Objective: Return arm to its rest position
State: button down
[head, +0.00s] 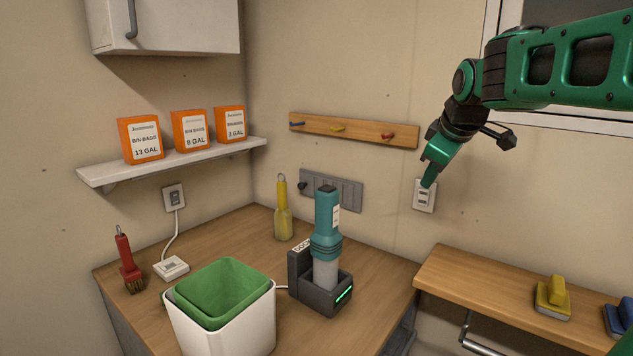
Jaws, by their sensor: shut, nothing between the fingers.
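My arm reaches in from the upper right, its green and black links in front of the window. My gripper (430,180) points down and to the left in front of the back wall, near the wall outlet. Its fingers are together with nothing held in them. It is apart from the counter and the things on it.
A teal flashlight (326,215) stands in a dark dock (320,298) with a green light, on the wooden counter (240,240). A white bin (235,335) with green liner stands in front. A peg rail (355,130) and shelf (175,165) are on the walls. A lower ledge (500,285) holds sponges.

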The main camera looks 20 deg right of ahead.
jog(key=s+a+f+m+g+y, duration=0.1)
jog(key=s+a+f+m+g, duration=0.1)
jog(key=s+f+m, duration=0.4)
jog(key=s+a+f+m+g+y, duration=0.1)
jog(key=s+f+m+g, duration=0.4)
jog(key=s+f, duration=1)
jog(key=s+a+m, duration=0.1)
jog(key=s, duration=0.6)
jog(key=shift+w+f, duration=0.3)
jog(key=shift+w, duration=0.35)
